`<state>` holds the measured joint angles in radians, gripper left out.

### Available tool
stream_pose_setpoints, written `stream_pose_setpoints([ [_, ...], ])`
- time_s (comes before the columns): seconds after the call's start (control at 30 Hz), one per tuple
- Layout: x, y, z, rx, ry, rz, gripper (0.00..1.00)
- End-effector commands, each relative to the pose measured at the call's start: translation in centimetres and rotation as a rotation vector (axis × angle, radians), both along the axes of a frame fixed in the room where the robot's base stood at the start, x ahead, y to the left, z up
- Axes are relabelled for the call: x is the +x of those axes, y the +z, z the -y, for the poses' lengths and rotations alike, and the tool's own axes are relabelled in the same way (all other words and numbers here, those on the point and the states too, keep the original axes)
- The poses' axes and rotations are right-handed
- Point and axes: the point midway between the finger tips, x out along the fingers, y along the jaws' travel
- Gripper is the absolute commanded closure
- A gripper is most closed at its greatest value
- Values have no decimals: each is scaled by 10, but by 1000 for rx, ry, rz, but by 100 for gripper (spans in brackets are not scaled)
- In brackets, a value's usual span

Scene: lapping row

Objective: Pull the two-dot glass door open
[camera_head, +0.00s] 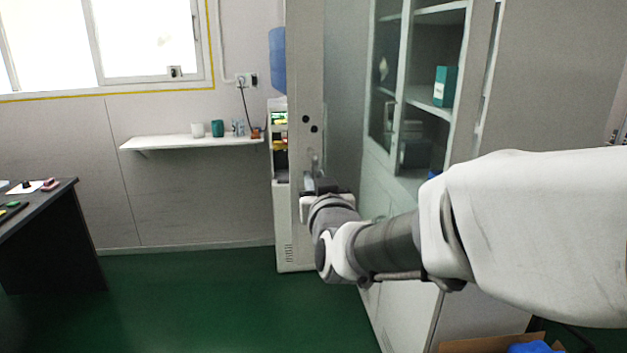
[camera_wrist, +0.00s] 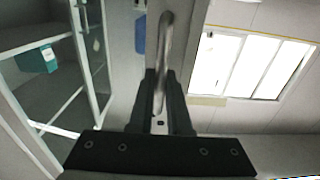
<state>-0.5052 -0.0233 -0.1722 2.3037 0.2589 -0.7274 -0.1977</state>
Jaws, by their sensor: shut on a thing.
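The two-dot glass door (camera_head: 306,85) stands swung out from the white cabinet (camera_head: 376,185) in the head view, its pale frame marked by two dark dots. Its metal handle (camera_head: 316,163) is below the dots. My gripper (camera_head: 315,183) is at the handle, with the wrist partly hiding the contact. In the wrist view, the curved handle (camera_wrist: 165,50) runs between the two dark fingers of my gripper (camera_wrist: 163,98), which are shut on it. Another glass door (camera_head: 388,75) with a small handle is at the cabinet's left part. A teal box (camera_head: 445,86) sits on an inner shelf.
A water dispenser (camera_head: 280,140) with a blue bottle (camera_head: 277,60) is partly hidden behind the door. A wall shelf (camera_head: 190,142) holds cups. A dark desk (camera_head: 50,235) is at left. An open carton (camera_head: 480,345) is at bottom right. Green floor at centre left is clear.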

Motion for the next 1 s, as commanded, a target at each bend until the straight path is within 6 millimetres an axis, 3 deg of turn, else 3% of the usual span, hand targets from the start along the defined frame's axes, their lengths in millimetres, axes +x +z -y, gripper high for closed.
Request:
stream_pose_setpoints([
  [0.07,0,1,1,1,-2,3,100],
  [0.1,0,1,1,1,-2,3,79],
  [0.23,0,1,1,1,-2,2,55],
  [0.67,-8,1,1,2,0,0,54],
  [1.0,-66,3,11,2,0,3,54],
])
